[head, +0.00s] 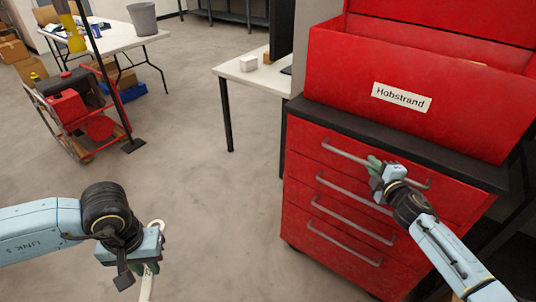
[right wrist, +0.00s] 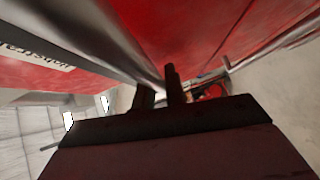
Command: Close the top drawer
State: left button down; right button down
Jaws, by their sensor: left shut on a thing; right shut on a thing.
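The red tool cabinet (head: 345,255) stands at the right, with several drawers stacked below a black top. The top drawer (head: 315,142) looks roughly flush with the drawer fronts below it; no clear gap shows. Its grey bar handle (head: 343,153) runs across the front. My right gripper (head: 375,167) is at this handle, shut on it, and partly hides its middle. In the right wrist view the dark fingers (right wrist: 159,90) are close to a red surface. My left gripper (head: 154,250) is shut on a pale, thin, looped thing (head: 148,284), low at the left and away from the cabinet.
A red chest labelled Hobstrand (head: 400,100) sits on the cabinet's black top (head: 440,157). A white table (head: 250,75) stands behind, to the cabinet's left. A red machine on a cart (head: 75,112) stands at far left. The grey floor (head: 215,190) between is clear.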

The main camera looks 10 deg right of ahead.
jog(key=shift+w+d+r, duration=0.1)
jog(key=shift+d+r, duration=0.1)
jog(key=shift+d, duration=0.05)
jog(key=c, duration=1.5)
grip_release()
jog(key=shift+d, duration=0.1)
jog(key=shift+o, duration=0.2)
jog(key=s+r+p, duration=0.1)
jog(key=s, duration=1.1)
